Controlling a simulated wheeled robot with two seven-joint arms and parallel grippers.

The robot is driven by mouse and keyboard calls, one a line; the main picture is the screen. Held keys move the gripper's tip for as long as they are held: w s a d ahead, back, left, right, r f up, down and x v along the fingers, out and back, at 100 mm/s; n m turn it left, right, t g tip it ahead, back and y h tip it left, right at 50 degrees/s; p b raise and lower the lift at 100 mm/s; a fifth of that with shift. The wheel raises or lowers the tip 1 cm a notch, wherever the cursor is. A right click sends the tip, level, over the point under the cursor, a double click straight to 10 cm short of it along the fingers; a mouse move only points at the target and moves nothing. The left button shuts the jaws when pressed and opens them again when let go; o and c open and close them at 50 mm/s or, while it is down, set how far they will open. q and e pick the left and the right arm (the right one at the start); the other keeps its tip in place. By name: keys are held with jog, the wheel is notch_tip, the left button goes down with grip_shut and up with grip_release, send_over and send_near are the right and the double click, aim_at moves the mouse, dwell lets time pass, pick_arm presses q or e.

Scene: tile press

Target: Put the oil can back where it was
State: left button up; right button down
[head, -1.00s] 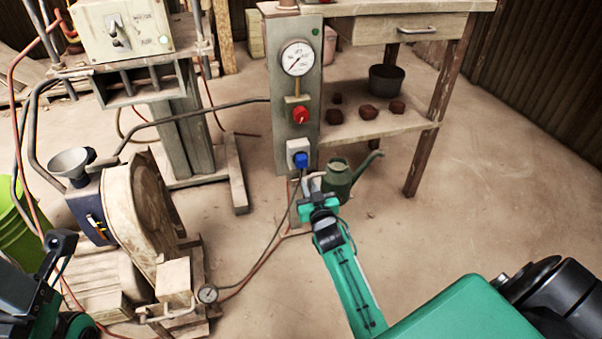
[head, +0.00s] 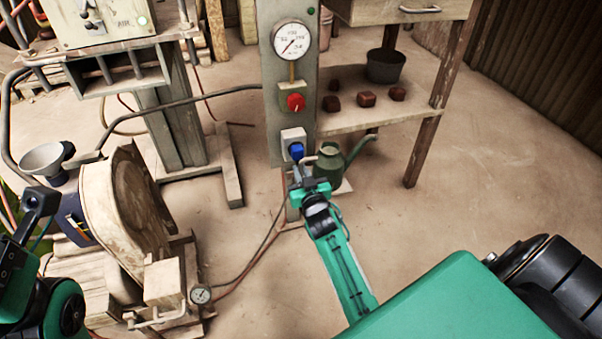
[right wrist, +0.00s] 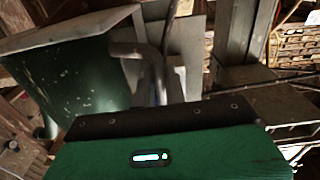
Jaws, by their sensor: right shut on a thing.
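The oil can (head: 329,168) is dark green with a long spout to the right. It is beside the lower end of the grey gauge panel in the head view. My right gripper (head: 307,177) is shut on its grey handle, on the can's left side. In the right wrist view the can (right wrist: 80,80) fills the left, with the bent handle (right wrist: 140,52) running down behind my gripper's green housing. The fingertips are hidden there. A pale flat piece (head: 344,187) shows below the can. My left arm shows at the left edge; its fingertips cannot be made out.
The gauge panel (head: 289,90), with red and blue knobs, stands close to the can's left. A wooden bench (head: 405,116) with a dark pot (head: 385,66) and several brown blocks is behind it. A machine with a drum (head: 130,205) stands at left. The floor at right is clear.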

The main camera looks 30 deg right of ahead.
jog(key=c, duration=1.5)
grip_release()
jog(key=shift+f, duration=0.1)
jog(key=shift+o, duration=0.2)
